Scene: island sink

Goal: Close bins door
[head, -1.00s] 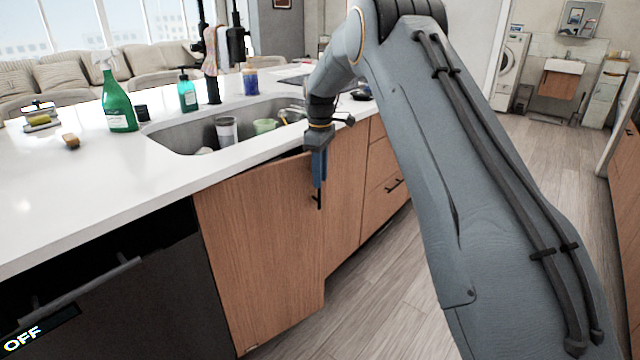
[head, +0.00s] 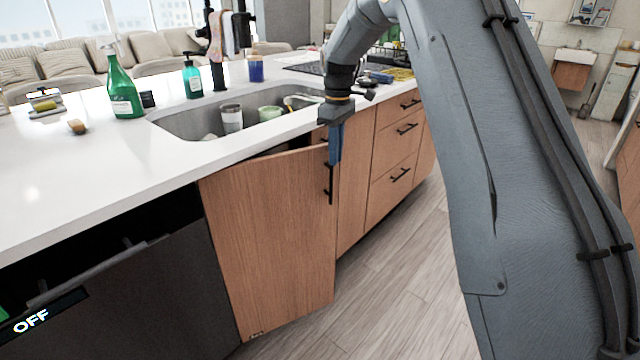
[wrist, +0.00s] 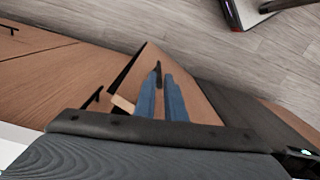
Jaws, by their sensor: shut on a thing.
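The bins door (head: 270,240) is a wooden panel under the sink counter. In the head view it stands ajar, its right edge swung out from the cabinet, with a dark gap above its top edge. Its black vertical handle (head: 329,183) is near the upper right edge. My gripper (head: 334,160) points down at the handle, its blue fingers shut on it. In the wrist view the door (wrist: 195,100) lies below my gripper (wrist: 160,80), and the dark handle tip (wrist: 157,70) shows between the fingers. The fingers hide part of the handle in the head view.
The white countertop (head: 90,185) and sink (head: 195,124) are above the door. A dark dishwasher front (head: 130,290) stands left, with a dark opening above it. Drawers (head: 395,150) are right of the door. Wooden floor (head: 390,285) in front is clear.

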